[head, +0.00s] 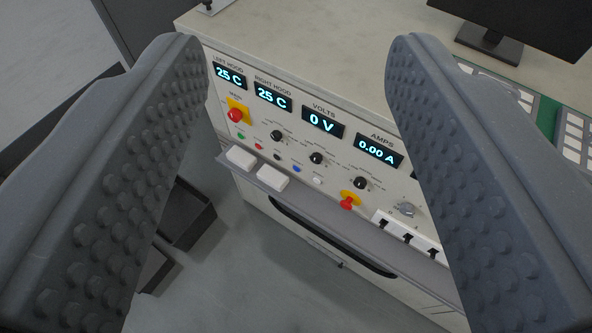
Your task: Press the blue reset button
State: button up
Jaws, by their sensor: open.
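The blue reset button (297,169) is a small round blue button in the lower row of the control panel (339,143). It sits between a dark button (277,157) and a white button (318,181). My gripper (295,60) is open, with one grey studded finger at the left and one at the right of the head view. The panel and the blue button show between the fingers, further away. Nothing is held between the fingers, and neither finger appears to touch the panel.
A red knob on yellow (349,200), black dials (317,158) and black switches (408,238) are nearby. A monitor (520,22) stands on the bench top. Dark bins (187,213) stand on the floor left.

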grip_shut()
dwell(1.5)
